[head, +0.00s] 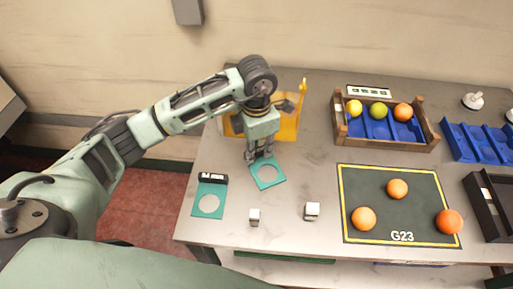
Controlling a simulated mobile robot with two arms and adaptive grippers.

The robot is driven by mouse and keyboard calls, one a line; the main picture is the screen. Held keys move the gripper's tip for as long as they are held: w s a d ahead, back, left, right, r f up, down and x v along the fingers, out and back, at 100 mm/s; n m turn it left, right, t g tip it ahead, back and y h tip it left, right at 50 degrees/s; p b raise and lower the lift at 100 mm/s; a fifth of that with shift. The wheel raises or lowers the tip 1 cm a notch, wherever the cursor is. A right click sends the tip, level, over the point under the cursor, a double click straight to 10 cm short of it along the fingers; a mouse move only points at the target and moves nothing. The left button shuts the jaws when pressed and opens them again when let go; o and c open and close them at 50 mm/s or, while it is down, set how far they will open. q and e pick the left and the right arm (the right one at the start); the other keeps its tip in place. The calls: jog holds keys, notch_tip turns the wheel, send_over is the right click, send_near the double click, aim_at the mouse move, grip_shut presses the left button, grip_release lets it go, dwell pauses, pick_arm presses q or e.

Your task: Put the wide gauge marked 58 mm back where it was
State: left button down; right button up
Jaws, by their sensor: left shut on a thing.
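My left gripper (261,155) points down and is shut on a flat teal gauge (279,182) with a large round hole. The gauge is at or just above the grey table, in front of the yellow stand (290,125); I cannot tell whether it touches the table. A second teal gauge (197,206) with a round hole lies to the left, with a black marked block at its far end. No size marking is readable on either gauge. My right gripper is not in view.
A dark mat (360,185) marked G23 holds three oranges. Behind it, a wooden crate (385,146) holds three fruits in blue trays. Blue trays (470,143) and a black bin (486,207) are at right.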

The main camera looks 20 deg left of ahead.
pick_arm(q)
jog(key=shift+f, duration=0.25)
jog(key=c, duration=1.6)
grip_release()
jog(key=o, duration=0.4)
jog(key=shift+r+p, duration=2.1)
jog(key=shift+r, duration=1.95)
jog(key=shift+f, duration=0.1)
